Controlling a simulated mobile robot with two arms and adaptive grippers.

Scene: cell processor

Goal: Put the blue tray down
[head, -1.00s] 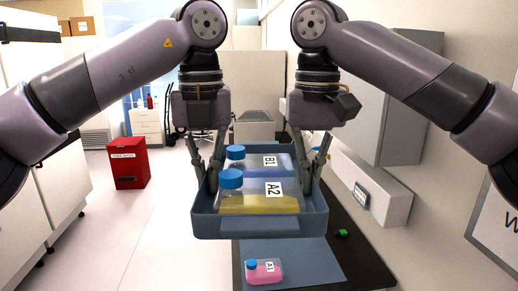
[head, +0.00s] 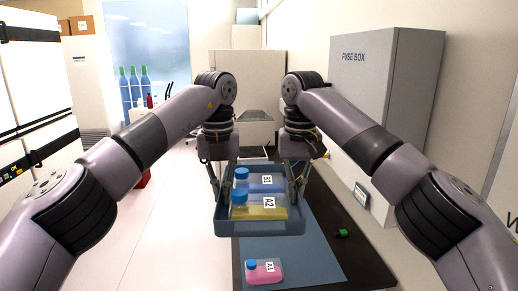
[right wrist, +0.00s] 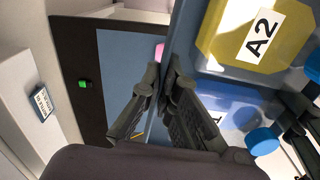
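The blue tray (head: 260,228) is held level between my two grippers above the dark table. My right gripper (head: 302,180) is on the right wall. In the right wrist view, the right gripper's fingers (right wrist: 160,98) stand on either side of the tray wall (right wrist: 176,40). I cannot tell how high the tray is above the table.
A blue mat (head: 312,262) lies on the dark table (head: 368,268). A small green object (head: 342,233) lies right of the mat. A fuse box (head: 385,100) is on the right wall.

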